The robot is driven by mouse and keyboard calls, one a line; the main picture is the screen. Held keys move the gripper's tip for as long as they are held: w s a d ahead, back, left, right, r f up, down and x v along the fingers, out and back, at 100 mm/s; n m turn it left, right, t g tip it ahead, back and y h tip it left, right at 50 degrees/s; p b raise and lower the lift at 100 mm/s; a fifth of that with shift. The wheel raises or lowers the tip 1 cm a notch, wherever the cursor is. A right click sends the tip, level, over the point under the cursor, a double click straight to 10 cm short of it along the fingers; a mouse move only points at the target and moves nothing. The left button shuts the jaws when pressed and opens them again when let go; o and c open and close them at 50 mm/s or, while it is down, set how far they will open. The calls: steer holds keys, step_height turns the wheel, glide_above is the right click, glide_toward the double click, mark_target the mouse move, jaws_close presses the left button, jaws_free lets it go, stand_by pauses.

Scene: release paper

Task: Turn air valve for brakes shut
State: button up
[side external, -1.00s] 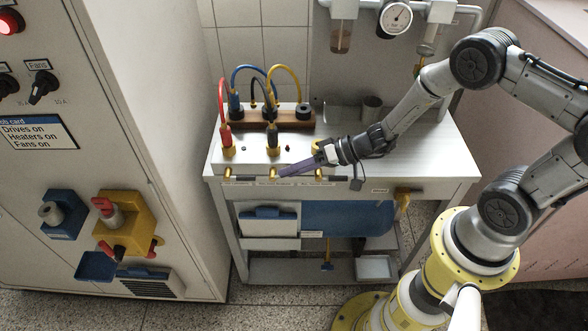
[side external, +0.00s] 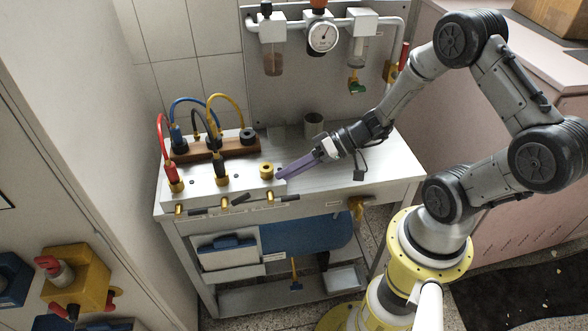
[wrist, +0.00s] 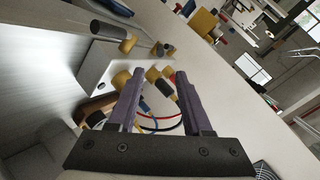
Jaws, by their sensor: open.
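A white manifold block (side external: 232,184) on the bench has several small brass valves with dark levers along its front edge. The left lever (side external: 198,212), the middle lever (side external: 240,198) and the right lever (side external: 286,199) show. The middle one is tilted up. Labels are too small to read, so I cannot tell which is for brakes. My gripper (side external: 280,173) is open beside the right brass fitting (side external: 267,170), above the block's right end. In the wrist view the open fingers (wrist: 158,75) are empty, and a dark lever with a brass end (wrist: 108,31) lies at upper left.
A pressure gauge (side external: 323,36) hangs on the back panel. The bench's right side is clear.

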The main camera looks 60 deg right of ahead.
steer(key=shift+s+d+r, duration=0.25)
steer(key=shift+s+d, duration=0.05)
